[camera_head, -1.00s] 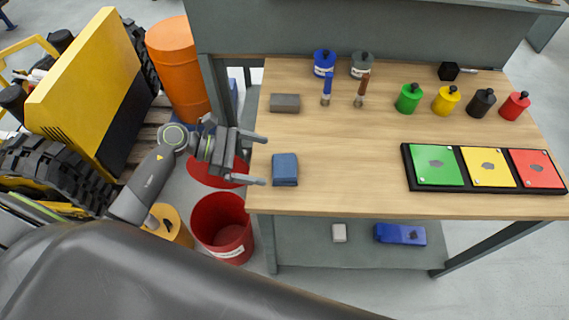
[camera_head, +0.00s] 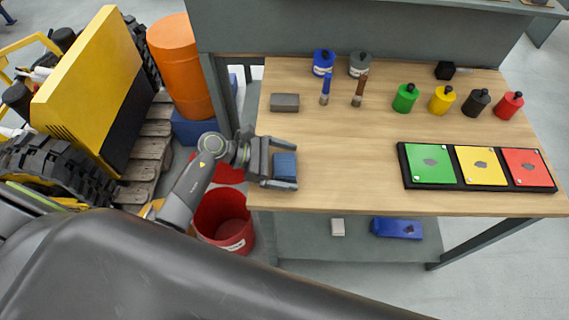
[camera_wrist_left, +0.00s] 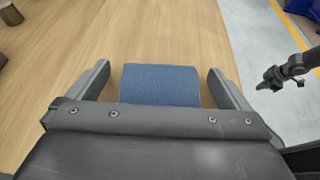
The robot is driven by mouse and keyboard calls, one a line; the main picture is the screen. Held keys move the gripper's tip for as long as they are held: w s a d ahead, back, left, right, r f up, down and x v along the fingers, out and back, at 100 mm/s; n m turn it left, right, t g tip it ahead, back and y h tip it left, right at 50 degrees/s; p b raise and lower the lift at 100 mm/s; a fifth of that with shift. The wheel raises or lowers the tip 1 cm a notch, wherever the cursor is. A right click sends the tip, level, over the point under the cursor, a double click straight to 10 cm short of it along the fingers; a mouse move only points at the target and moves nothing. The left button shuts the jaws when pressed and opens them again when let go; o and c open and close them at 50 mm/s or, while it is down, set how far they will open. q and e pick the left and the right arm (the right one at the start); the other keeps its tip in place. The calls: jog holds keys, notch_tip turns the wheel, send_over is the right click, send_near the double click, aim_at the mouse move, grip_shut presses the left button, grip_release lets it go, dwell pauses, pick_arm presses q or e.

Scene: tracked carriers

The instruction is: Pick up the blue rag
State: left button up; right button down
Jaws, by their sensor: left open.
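The blue rag (camera_head: 284,166) is a folded block lying on the wooden workbench (camera_head: 345,165) near its left front corner. My left gripper (camera_head: 285,165) is open, with one finger on the far side of the rag and one on the near side. In the left wrist view the rag (camera_wrist_left: 160,84) sits between the two spread fingers (camera_wrist_left: 158,88), with a gap on each side. The rag's rear part is hidden behind the gripper body there. A second gripper shows at the right of the wrist view, too small to judge its jaws (camera_wrist_left: 272,80).
A grey block (camera_head: 285,102) lies behind the rag. Two brushes, several coloured bottles and a black tray (camera_head: 402,170) with green, yellow and red plates are on the bench. A red bucket (camera_head: 225,220) stands below the left edge. The bench middle is clear.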

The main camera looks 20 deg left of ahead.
pick_arm(q)
jog(key=c, duration=1)
